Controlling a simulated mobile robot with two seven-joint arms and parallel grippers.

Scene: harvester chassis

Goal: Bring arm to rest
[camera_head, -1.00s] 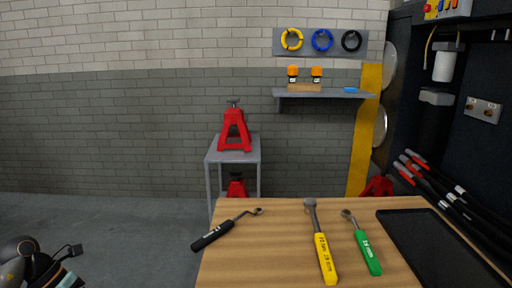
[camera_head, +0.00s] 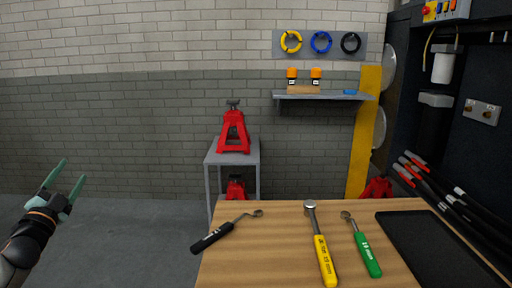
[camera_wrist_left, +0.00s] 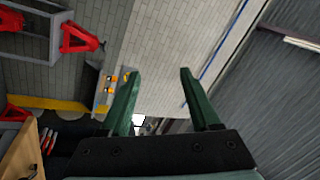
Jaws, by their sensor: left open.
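My left gripper (camera_head: 66,180) is at the lower left of the head view, in the air left of the wooden table. Its two green fingers are spread apart and point up and away, with nothing between them. In the left wrist view its fingers (camera_wrist_left: 160,90) are also apart and empty, with walls and ceiling beyond them. My right gripper does not show in either view.
A wooden table (camera_head: 275,268) bears a black-handled tool (camera_head: 212,237), a yellow ratchet (camera_head: 325,262), a green ratchet (camera_head: 366,254) and a black tray (camera_head: 400,222). A red jack stand (camera_head: 234,133) stands on a grey stand behind. Floor left of the table is clear.

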